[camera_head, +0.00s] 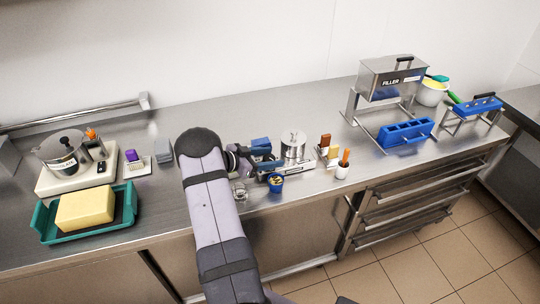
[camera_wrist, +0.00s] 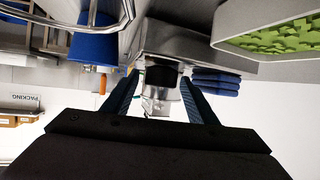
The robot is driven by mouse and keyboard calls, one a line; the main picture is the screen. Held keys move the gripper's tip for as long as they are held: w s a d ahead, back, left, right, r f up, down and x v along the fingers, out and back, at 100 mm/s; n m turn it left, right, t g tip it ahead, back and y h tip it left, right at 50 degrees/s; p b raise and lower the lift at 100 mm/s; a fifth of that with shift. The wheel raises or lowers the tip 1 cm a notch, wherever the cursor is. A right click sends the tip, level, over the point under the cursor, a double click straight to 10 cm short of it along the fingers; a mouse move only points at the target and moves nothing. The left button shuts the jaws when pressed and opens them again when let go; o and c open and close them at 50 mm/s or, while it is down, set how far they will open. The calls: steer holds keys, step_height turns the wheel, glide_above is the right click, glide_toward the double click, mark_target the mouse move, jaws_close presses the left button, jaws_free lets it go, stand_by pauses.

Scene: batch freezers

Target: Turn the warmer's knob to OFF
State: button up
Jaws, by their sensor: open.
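A cream-coloured base unit (camera_head: 75,178) with a lidded steel pot (camera_head: 62,152) stands at the left of the counter; it looks like the warmer, but I cannot be sure. A small dark part shows on its front right, too small to tell as a knob or to read its setting. My gripper (camera_head: 245,160) is well to the right of this unit, over the middle of the counter, partly hidden by my arm. In the wrist view my gripper (camera_wrist: 158,98) is open, with dark blue fingers apart. A shiny metal piece (camera_wrist: 160,98) shows between them; I cannot tell contact.
A teal tray (camera_head: 48,234) with a yellow block (camera_head: 86,208) lies in front of the cream unit. A steel cylinder (camera_head: 293,148) and a blue cup (camera_head: 276,184) stand near my gripper. A filler (camera_head: 392,78) and blue mould (camera_head: 406,134) are at the right.

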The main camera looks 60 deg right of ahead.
steer(key=shift+d, duration=0.1)
steer(key=shift+c, duration=0.7)
steer(key=c, duration=0.9)
steer(key=shift+f+m+g+b, duration=0.15)
steer(key=shift+m+g+b, duration=0.15)
steer(key=shift+g+b, duration=0.15)
steer(key=m+g+y+b, duration=0.1)
steer(key=m+b, duration=0.1)
steer(key=b, duration=0.1)
steer(key=shift+f+g+y, duration=0.15)
steer(key=shift+g+y, duration=0.2)
steer(key=shift+y, duration=0.05)
steer(key=shift+s+m+g+y+b, duration=0.1)
steer(key=shift+m+g+y+b, duration=0.45)
steer(key=shift+b, duration=0.65)
steer(key=m+g+y+b, duration=0.1)
steer(key=m+b, duration=0.1)
steer(key=b, duration=0.2)
steer(key=shift+y, duration=0.25)
steer(key=shift+r+g+b, duration=0.2)
steer(key=shift+g+b, duration=0.05)
steer(key=shift+b, duration=0.4)
